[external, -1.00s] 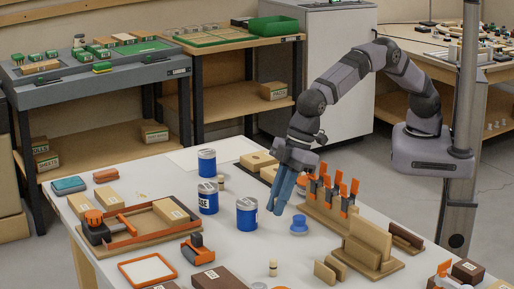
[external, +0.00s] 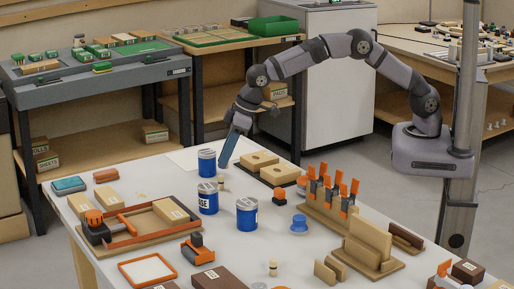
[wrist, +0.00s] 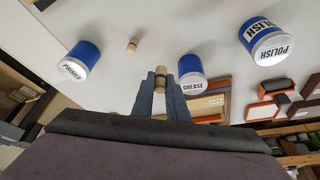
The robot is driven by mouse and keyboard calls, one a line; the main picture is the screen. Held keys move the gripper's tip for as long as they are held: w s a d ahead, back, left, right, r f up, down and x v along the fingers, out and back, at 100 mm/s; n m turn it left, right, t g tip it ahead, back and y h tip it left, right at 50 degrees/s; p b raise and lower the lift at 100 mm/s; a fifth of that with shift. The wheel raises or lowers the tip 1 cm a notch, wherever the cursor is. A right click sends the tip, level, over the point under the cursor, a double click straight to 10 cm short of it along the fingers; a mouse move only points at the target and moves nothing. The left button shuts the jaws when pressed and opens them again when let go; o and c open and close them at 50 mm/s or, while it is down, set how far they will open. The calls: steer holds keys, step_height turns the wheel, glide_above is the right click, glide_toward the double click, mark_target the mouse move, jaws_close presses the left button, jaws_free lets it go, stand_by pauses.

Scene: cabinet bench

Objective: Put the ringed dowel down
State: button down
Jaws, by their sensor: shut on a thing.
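My gripper (wrist: 163,95) is shut on the ringed dowel (wrist: 160,79), a short pale wooden peg with a dark band, held between the blue fingertips in the wrist view. In the external view the fingertips (external: 224,164) point down just right of the rear blue can (external: 207,162); the held dowel cannot be made out there. I cannot tell whether its lower end touches the bench (external: 160,178).
Another small dowel (wrist: 131,46) stands close by, between the PRIMER can (wrist: 82,61) and the GREASE can (wrist: 190,70). A POLISH can (wrist: 265,40) stands farther right. Wooden blocks with holes (external: 262,160) lie right of my gripper.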

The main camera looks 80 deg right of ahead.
steer(key=w+d+m+h, duration=0.1)
steer(key=w+d+m, duration=0.3)
steer(key=d, duration=1.3)
steer(key=m+h, duration=0.1)
steer(key=m, duration=0.1)
glide_above(236, 155)
steer(key=shift+r+n, duration=0.25)
steer(key=shift+n, duration=0.05)
steer(key=shift+f, duration=0.1)
steer(key=shift+a+f+p, duration=0.1)
steer(key=shift+f+p, duration=1)
steer(key=shift+f, duration=3.8)
steer(key=shift+f, duration=0.1)
steer(key=shift+f, duration=0.15)
steer(key=c, duration=1.7)
jaws_free()
steer(key=shift+c, duration=0.2)
